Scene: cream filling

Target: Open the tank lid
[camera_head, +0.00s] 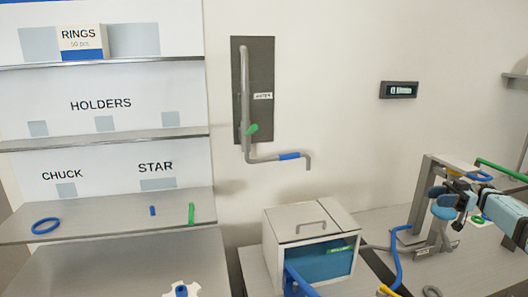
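The tank (286,262) is a pale box at the bottom centre with a blue front pane and a small green label. Its flat grey lid (290,214) lies shut on top, with a curved handle (311,227) on it. My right gripper (450,198) is at the right edge, well to the right of the tank and apart from it, close to a grey stand. Its fingers are too small and overlapped to tell open from shut. My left gripper is not in view.
A grey stand (425,190) with blue and green parts is beside my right gripper. A wall pipe (245,90) with a green lever and a bent spout (290,156) hangs above the tank. Labelled shelves (110,225) fill the left. Blue hoses (396,260) run right of the tank.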

